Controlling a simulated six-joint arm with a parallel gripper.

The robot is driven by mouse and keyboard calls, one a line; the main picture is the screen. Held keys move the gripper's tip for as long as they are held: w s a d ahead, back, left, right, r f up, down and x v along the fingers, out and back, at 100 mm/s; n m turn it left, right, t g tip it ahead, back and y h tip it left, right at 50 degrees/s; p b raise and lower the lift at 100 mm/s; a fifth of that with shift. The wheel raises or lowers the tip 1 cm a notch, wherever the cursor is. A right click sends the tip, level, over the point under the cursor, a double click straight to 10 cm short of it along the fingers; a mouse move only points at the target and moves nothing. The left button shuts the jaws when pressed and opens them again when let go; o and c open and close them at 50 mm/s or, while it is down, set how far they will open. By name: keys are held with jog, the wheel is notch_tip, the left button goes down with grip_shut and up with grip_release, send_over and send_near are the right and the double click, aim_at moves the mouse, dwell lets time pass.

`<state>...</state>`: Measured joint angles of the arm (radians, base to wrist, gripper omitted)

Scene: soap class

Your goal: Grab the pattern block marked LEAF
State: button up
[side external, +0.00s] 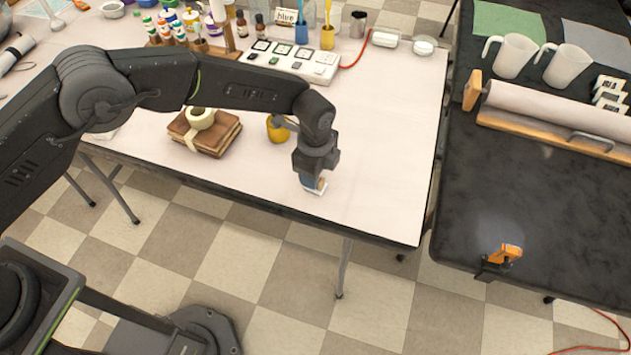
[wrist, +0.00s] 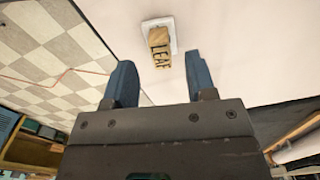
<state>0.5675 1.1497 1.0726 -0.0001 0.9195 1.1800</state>
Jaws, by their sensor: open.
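The LEAF block (wrist: 159,48) is a small tan block with raised letters reading LEAF. It sits on a small white base (wrist: 171,23) on the pale table, in the upper middle of the wrist view. My gripper (wrist: 158,76) has its two blue fingers spread apart, with the block just beyond and between the line of the fingertips. Nothing is held between the fingers. In the side external view my gripper (side external: 315,184) points down near the front edge of the table, with a bit of white at its tips; the block is mostly hidden there.
A yellow cup (side external: 277,130) stands left of my gripper, with a brown stack (side external: 205,135) bearing a tape roll farther left. A white tray (side external: 278,60) of square pieces lies behind. The pale table (side external: 385,150) is clear to the right; its front edge is close.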

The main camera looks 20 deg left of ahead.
notch_tip(320, 180, down, 4)
jog(key=shift+r, duration=0.25)
grip_shut()
dwell(0.3)
jog(key=shift+r, duration=0.1)
